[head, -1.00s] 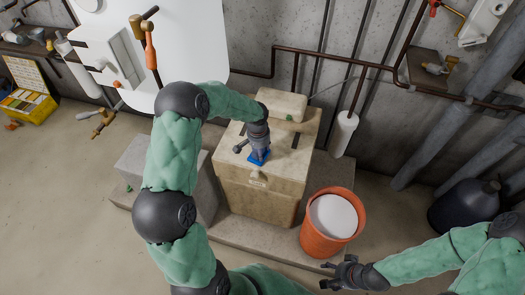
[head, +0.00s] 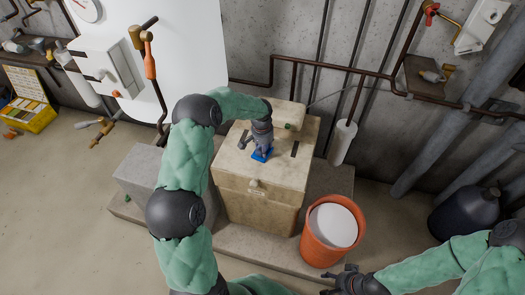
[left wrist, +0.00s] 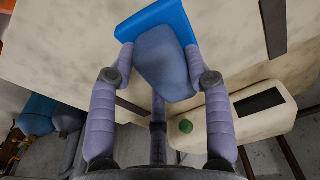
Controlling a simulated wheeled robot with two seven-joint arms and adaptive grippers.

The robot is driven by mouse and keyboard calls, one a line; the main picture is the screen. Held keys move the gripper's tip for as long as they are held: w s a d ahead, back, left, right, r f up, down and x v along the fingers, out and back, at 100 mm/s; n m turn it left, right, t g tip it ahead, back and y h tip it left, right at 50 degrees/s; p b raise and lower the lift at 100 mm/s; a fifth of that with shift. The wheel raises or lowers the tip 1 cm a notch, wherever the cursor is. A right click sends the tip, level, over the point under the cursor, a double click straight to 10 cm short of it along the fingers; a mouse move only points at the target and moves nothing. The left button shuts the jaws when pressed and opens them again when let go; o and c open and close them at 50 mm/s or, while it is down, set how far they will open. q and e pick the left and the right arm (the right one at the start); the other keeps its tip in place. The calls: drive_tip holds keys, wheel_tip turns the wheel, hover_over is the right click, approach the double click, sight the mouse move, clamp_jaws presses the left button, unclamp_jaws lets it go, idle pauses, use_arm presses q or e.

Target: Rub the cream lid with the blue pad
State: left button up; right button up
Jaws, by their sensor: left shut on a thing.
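The cream lid (head: 231,165) is the flat top of a box in the middle of the head view. It fills much of the left wrist view (left wrist: 215,45). The blue pad (head: 261,156) is over the middle of the lid and looks flat against it; exact contact is hard to tell. In the left wrist view, the pad's bright blue plate (left wrist: 150,18) has a grey-blue grip (left wrist: 163,65). My left gripper (left wrist: 158,75) is shut on this grip. My right gripper (head: 334,281) is low in the head view, open and empty, away from the lid.
A cream block (head: 287,115) with a green button (left wrist: 186,126) stands at the lid's back edge. Dark slots (head: 294,149) mark the lid. An orange bucket (head: 318,245) stands right of the box, and a grey block (head: 150,170) left of it. Pipes run along the wall behind.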

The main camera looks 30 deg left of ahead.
use_arm(q)
drive_tip(key=shift+w+a+f, duration=0.1)
drive_tip(key=shift+w+a, duration=0.1)
drive_tip(key=shift+w, duration=0.7)
drive_tip(key=shift+w+a+r, duration=0.1)
drive_tip(key=shift+w+a, duration=0.1)
drive_tip(key=shift+w, duration=0.65)
drive_tip(key=shift+w+a+f, duration=0.1)
drive_tip(key=shift+w+a, duration=0.1)
drive_tip(key=shift+w, duration=0.7)
drive_tip(key=shift+s+d+r, duration=0.15)
drive_tip(key=shift+s+d, duration=0.05)
drive_tip(key=shift+s, duration=0.75)
drive_tip(key=shift+s+d+r, duration=0.1)
drive_tip(key=shift+s+d, duration=0.1)
drive_tip(key=shift+s, duration=0.75)
drive_tip(key=shift+s+d+f+p, duration=0.15)
drive_tip(key=shift+s+d, duration=0.2)
drive_tip(key=shift+s, duration=1)
drive_tip(key=shift+s+d+f+p, duration=0.1)
drive_tip(key=shift+s+d, duration=0.25)
drive_tip(key=shift+s, duration=1)
drive_tip(key=shift+s+d+f+p, duration=0.15)
drive_tip(key=shift+s+d, duration=0.2)
drive_tip(key=shift+s, duration=1)
drive_tip(key=shift+r, duration=0.1)
wheel_tip(320, 180, up, 6)
drive_tip(key=p, duration=0.3)
drive_tip(key=shift+w+p, duration=0.15)
drive_tip(key=shift+p, duration=0.25)
